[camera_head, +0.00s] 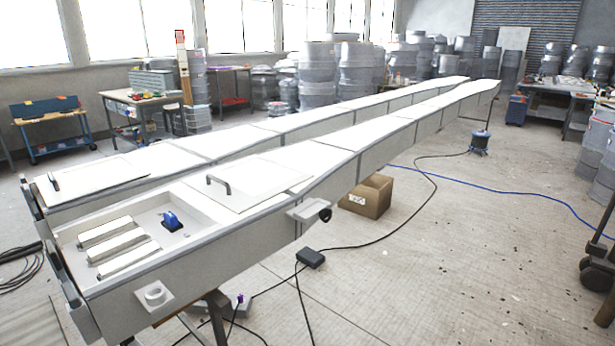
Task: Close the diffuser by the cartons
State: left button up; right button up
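Two long white box-shaped bodies, which I take to be the diffusers, run side by side from the front left to the back right. The nearer one (200,264) has an open recess at its near end. Several pale bars (118,246) and a small blue part (171,219) are inside the recess. A flat white lid (262,184) with a dark handle lies on top just behind the opening. A cardboard carton (367,196) stands on the floor beside this body. The farther one (170,156) has a lid (95,179) with a handle over its near end. Neither gripper is in view.
Black cables and a black box (310,258) lie on the floor at the near body's right. A blue hose (500,187) crosses the right floor. A dark wheeled thing (598,270) stands at the right edge. Workbenches (145,105) and stacked grey drums (318,75) are behind.

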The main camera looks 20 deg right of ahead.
aim_at(240, 186)
jog(key=z, duration=0.3)
jog(key=i+l+u, duration=0.1)
jog(key=i+l, duration=0.15)
jog(key=i+l+u, duration=0.1)
jog(key=i+l, duration=0.15)
jog(key=l, duration=0.2)
jog(key=i+l+u, duration=0.15)
jog(key=l, duration=0.2)
jog(key=i+l+u, duration=0.1)
jog(key=i+l, duration=0.15)
jog(key=l, duration=0.15)
jog(key=i+l+u, duration=0.1)
jog(key=l, duration=0.35)
jog(key=i, duration=0.1)
